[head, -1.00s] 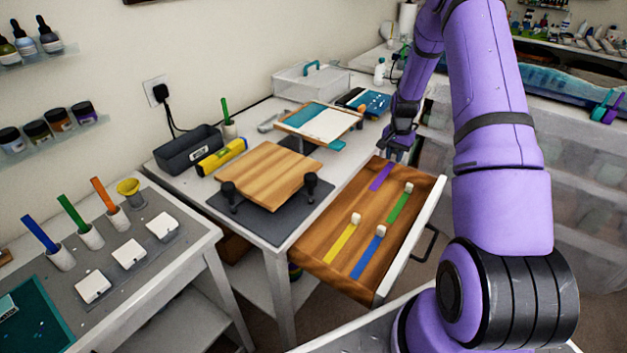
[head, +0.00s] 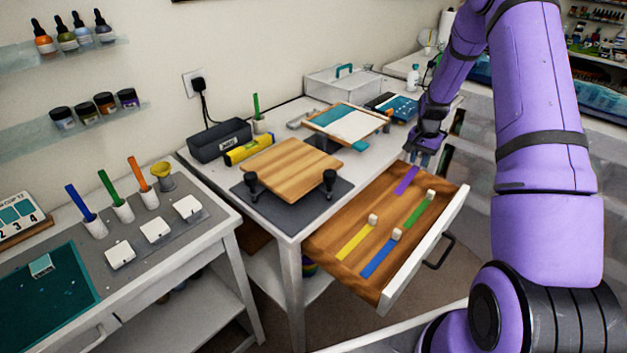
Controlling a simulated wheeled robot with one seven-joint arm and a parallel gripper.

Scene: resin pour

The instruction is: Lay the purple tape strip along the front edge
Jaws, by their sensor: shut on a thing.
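The purple tape strip (head: 406,181) lies in the far part of the open wooden drawer (head: 352,211), by its back corner. My gripper (head: 421,160) points down at the strip's far end and is shut on it; the fingertips are small and the exact grip is hard to see. Yellow (head: 353,243), blue (head: 378,262) and green (head: 417,212) strips lie in the same drawer, each with a pale block at its far end. A wooden board (head: 292,168) sits on a dark mat on the white table, its front edge bare.
Two black clamp-like posts (head: 329,180) stand at the board's front corners. A yellow roll (head: 248,151), a grey bin (head: 219,141) and a framed white panel (head: 345,122) stand behind. A side bench (head: 215,222) with cups is at the left.

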